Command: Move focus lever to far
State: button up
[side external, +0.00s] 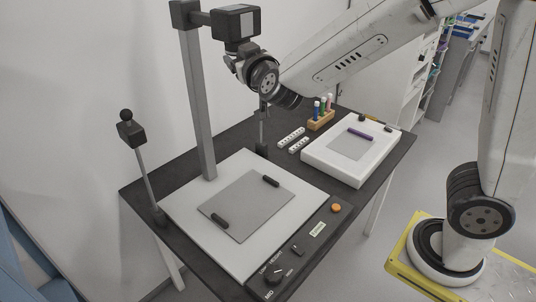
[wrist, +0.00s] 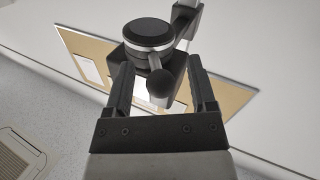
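The focus lever (wrist: 160,84) is a short dark stick with a black ball end, projecting from a round black lens ring (wrist: 147,35) with a silver band in the wrist view. My gripper (wrist: 158,62) has its two dark fingers apart, one on each side of the lever, with visible gaps to the ball. In the side view my gripper (side external: 236,62) is just under the black camera head (side external: 237,22) on the grey column. There the lever is hidden or too small to tell, and no near or far marks are readable.
The grey column (side external: 196,100) stands behind a pale baseboard (side external: 180,205) with a grey mat. A lamp arm (side external: 146,175) rises at left. A control panel (side external: 300,250) with a dial is in front. A white light box (side external: 320,150) and a wooden pen holder (side external: 320,124) stand at right.

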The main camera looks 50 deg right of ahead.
grip_shut()
dwell(1.3)
